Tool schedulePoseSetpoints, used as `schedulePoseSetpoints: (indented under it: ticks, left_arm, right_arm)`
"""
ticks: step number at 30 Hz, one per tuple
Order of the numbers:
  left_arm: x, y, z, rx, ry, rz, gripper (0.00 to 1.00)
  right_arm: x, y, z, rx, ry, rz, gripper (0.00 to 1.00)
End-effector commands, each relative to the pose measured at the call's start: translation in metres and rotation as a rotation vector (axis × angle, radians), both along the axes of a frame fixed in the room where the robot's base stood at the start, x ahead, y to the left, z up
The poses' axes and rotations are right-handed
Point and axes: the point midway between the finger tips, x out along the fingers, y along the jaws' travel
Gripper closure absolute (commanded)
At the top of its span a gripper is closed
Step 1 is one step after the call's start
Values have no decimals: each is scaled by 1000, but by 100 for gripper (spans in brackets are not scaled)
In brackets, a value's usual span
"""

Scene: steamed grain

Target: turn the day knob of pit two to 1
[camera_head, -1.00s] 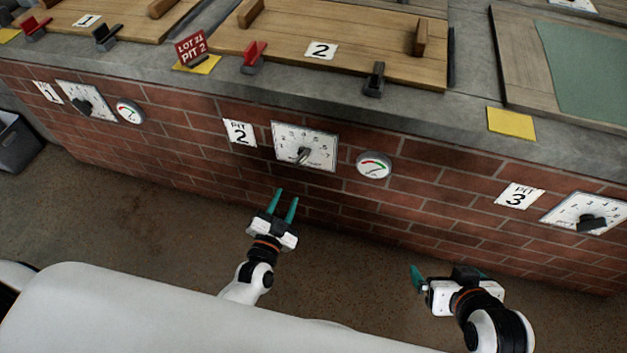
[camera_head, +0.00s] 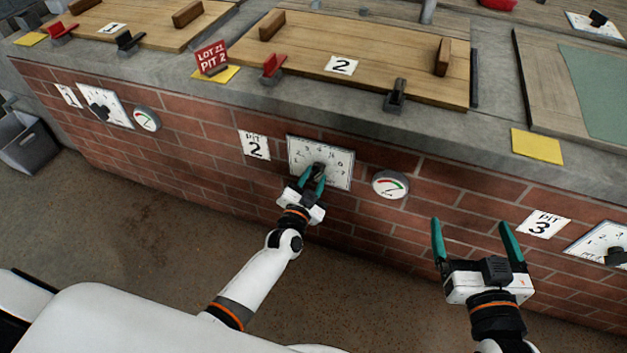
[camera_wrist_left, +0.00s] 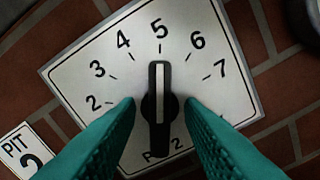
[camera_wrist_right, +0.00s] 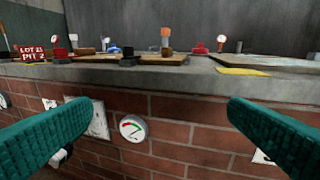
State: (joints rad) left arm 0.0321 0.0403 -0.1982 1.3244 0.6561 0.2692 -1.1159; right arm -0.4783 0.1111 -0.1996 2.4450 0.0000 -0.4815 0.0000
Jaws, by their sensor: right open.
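The day knob of pit two (camera_wrist_left: 159,105) is a black bar knob with a white line, on a white dial plate (camera_wrist_left: 205,75) numbered 2 to 7 in the left wrist view; its line points to 5. The same plate (camera_head: 340,160) is on the brick wall in the head view. My left gripper (camera_head: 312,180) is at the dial. Its teal fingers (camera_wrist_left: 160,108) are apart on either side of the knob, with gaps visible, so it is open around it. The 1 mark is hidden, apparently behind the left finger. My right gripper (camera_head: 475,235) is open and empty, right of the pit two gauge.
A round gauge (camera_head: 390,184) is right of the dial, and the PIT 2 sign (camera_head: 255,145) is left of it. Wooden lids lie on the concrete ledge (camera_head: 350,113) above. The pit three dial (camera_head: 600,243) is at the far right.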

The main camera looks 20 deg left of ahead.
Motion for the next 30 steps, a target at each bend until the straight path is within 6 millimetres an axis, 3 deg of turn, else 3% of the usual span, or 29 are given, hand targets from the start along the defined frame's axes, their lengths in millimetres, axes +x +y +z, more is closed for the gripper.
schedulePoseSetpoints:
  ticks: [8, 15, 26, 30]
  left_arm:
    - [1, 0, 0, 0, 0, 0, 65]
    - [1, 0, 0, 0, 0, 0, 100]
    - [1, 0, 1, -42, 2, -1, 100]
    - [1, 0, 1, -113, 5, -2, 100]
  right_arm:
    - [0, 0, 2, 2, -10, 1, 2]
    - [0, 0, 1, 2, -9, 0, 2]
    - [0, 0, 0, -2, 10, 0, 2]
    - [-3, -3, -11, -18, 73, -5, 2]
